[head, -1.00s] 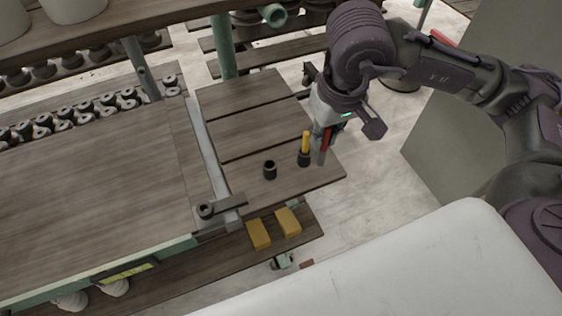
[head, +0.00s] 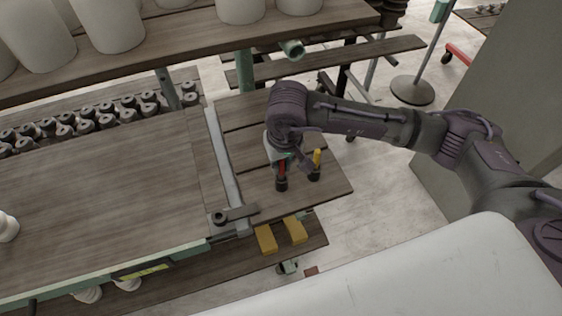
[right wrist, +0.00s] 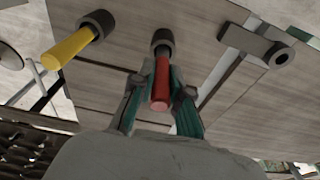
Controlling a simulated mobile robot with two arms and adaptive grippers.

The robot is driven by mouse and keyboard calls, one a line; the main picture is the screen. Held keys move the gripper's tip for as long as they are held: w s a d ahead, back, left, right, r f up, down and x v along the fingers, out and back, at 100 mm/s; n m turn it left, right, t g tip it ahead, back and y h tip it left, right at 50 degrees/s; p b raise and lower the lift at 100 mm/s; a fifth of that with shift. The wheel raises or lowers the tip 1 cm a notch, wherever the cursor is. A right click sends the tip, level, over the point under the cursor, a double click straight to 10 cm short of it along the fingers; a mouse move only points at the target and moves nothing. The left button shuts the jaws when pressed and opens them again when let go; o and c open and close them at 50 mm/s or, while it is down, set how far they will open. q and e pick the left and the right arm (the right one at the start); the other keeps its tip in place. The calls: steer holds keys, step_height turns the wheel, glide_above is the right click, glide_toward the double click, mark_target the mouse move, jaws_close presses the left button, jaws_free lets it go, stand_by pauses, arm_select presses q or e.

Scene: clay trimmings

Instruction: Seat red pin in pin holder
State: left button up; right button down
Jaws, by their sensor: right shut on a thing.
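The red pin (head: 282,168) is upright in my right gripper (head: 284,160), which is shut on it. The red pin also shows in the right wrist view (right wrist: 161,85) between the two fingers. The dark pin holder (head: 281,185) stands on the slatted wooden table, directly under the red pin; it also shows in the right wrist view (right wrist: 162,40). The pin's lower end meets the holder's mouth or is inside it; I cannot tell how deep. My left gripper is not in view.
A second dark holder (head: 314,175) to the right bears a yellow pin (head: 317,158), close to my right gripper. A dark bracket (head: 235,214) lies left of the pin holder. Yellow blocks (head: 266,239) lie on the shelf below the table edge.

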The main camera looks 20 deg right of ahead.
steer(key=shift+f, duration=0.65)
steer(key=shift+f, duration=0.2)
steer(key=c, duration=1.1)
jaws_free()
steer(key=shift+c, duration=0.2)
steer(key=shift+r, duration=0.1)
